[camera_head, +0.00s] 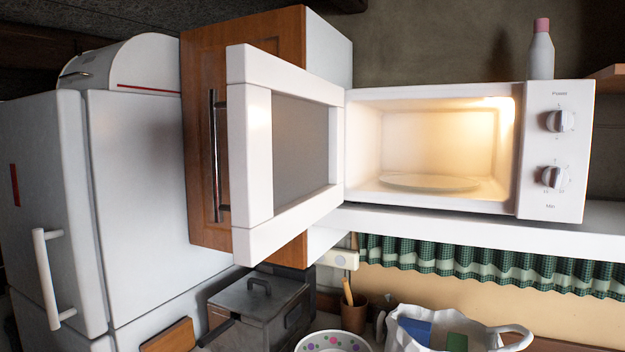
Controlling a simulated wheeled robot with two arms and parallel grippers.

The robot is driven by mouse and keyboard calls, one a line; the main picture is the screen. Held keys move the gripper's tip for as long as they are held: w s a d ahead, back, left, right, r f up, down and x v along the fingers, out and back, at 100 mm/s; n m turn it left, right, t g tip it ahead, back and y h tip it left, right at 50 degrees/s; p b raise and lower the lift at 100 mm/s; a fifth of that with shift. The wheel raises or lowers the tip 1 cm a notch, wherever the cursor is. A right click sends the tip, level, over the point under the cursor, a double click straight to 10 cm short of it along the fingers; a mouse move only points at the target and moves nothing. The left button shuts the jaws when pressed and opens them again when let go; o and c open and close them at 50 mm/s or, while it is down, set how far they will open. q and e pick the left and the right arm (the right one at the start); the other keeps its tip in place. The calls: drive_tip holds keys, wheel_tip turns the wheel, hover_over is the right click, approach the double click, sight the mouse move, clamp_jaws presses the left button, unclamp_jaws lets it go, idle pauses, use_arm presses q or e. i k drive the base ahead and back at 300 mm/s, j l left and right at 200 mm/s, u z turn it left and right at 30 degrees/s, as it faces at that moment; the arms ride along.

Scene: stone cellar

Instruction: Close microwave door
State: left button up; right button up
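The white microwave (555,155) stands on a white shelf, with its lit cavity open to view and a plate (430,182) inside. Its door (250,150) is hinged on the left side of the cavity and stands wide open, swung out toward me. The door has a white frame around a grey window. Two dials sit on the panel at the right. Neither of my grippers shows in the head view.
A white fridge (140,190) stands at the left, beside a wooden cabinet (203,150) behind the door. A bottle (541,55) stands on the microwave. Below are a grey fryer-like box (258,310), a cup (354,315), a bowl (333,342) and a white container (480,332).

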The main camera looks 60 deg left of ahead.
sight(285, 120)
drive_tip(key=k+j+u, duration=0.15)
drive_tip(key=j, duration=0.3)
drive_tip(key=k+j+u, duration=0.1)
drive_tip(key=j, duration=0.4)
drive_tip(key=k+j+u, duration=0.15)
drive_tip(key=j, duration=0.35)
drive_tip(key=j+u, duration=0.15)
drive_tip(key=j, duration=0.3)
